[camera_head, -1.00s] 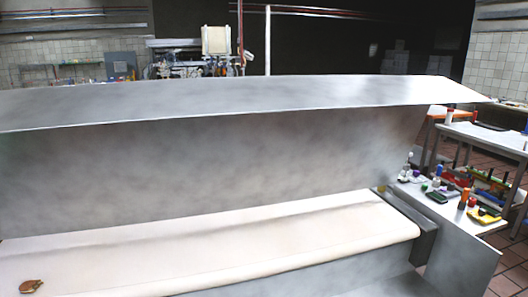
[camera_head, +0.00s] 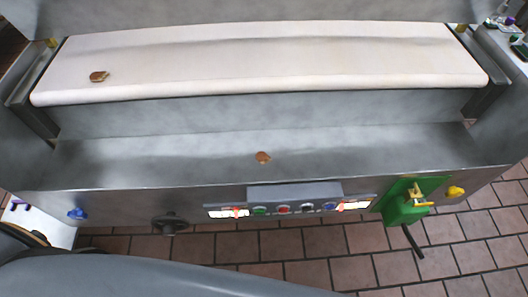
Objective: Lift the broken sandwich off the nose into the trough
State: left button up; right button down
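A small brown sandwich (camera_head: 98,76), uneven in outline, lies on the cream belt (camera_head: 270,60) toward its left end, a little behind the rounded front nose (camera_head: 270,88). Whether it is broken is too small to tell. A second brown sandwich piece (camera_head: 263,157) lies in the grey metal trough (camera_head: 360,145) below and in front of the belt, near the middle. Neither of my grippers shows in the view. Nothing is seen touching either piece.
The trough's front wall carries a control panel (camera_head: 294,195) with buttons, a green box (camera_head: 405,207) with a yellow handle, a yellow knob (camera_head: 455,192), a blue knob (camera_head: 77,214) and a dark handwheel (camera_head: 170,223). Most of the belt and trough is bare.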

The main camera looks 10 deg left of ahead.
aim_at(96, 77)
jog(key=i+j+u, duration=0.1)
jog(key=u, duration=1.45)
jog(key=i+j+z, duration=0.15)
jog(key=j, duration=0.15)
jog(key=i+j+z, duration=0.15)
jog(key=j, duration=0.15)
jog(key=j+z, duration=0.1)
jog(key=j, duration=0.2)
